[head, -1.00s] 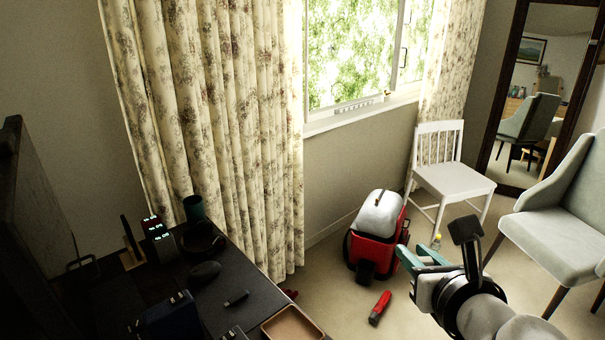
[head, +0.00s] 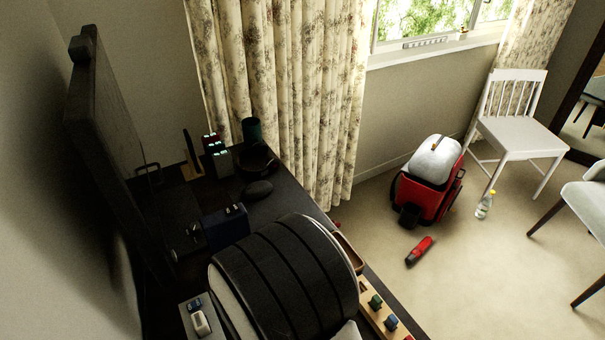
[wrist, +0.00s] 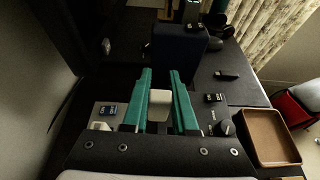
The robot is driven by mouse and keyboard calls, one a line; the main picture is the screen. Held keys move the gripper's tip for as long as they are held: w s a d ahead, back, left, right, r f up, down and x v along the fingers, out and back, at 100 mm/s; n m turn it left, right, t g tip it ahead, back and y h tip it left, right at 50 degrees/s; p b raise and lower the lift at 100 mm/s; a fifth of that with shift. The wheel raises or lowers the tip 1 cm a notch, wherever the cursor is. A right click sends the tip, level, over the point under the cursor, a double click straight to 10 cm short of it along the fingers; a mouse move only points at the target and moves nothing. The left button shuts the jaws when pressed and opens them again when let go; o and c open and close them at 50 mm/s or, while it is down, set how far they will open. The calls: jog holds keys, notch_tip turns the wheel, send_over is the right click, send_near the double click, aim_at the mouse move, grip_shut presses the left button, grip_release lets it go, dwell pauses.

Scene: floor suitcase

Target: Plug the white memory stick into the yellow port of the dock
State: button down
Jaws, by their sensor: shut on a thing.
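In the wrist view my gripper (wrist: 160,108) has its two teal fingers on either side of a white block, which looks like the white memory stick (wrist: 159,101). It is shut on this block. Beneath is a grey unit (wrist: 110,105), apparently the dock, partly hidden by my gripper. A blue piece (wrist: 107,112) and a smaller white piece (wrist: 98,126) show on its left part. A black piece (wrist: 213,98) and a dark knob (wrist: 227,128) show on the right. I cannot make out the yellow port. In the head view my arm hides the gripper; part of the grey unit (head: 187,312) shows beside it.
A dark blue box (wrist: 178,55) stands beyond the fingers. A small dark stick (wrist: 226,75) lies on the black desk. A brown tray (wrist: 270,138) is at the right. A dark monitor (head: 110,140) stands along the desk's left side. A red suitcase (head: 428,197) is on the floor.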

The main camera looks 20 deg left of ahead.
jog(key=s+f, duration=0.1)
jog(key=f, duration=0.3)
jog(key=s+f, duration=0.1)
jog(key=f, duration=0.2)
jog(key=s+f, duration=0.1)
jog(key=f, duration=0.3)
jog(key=shift+a+f, duration=0.3)
jog(key=shift+a, duration=0.05)
jog(key=shift+f, duration=0.1)
jog(key=c, duration=1)
grip_release()
jog(key=shift+o, duration=0.4)
jog(key=shift+v, duration=2.8)
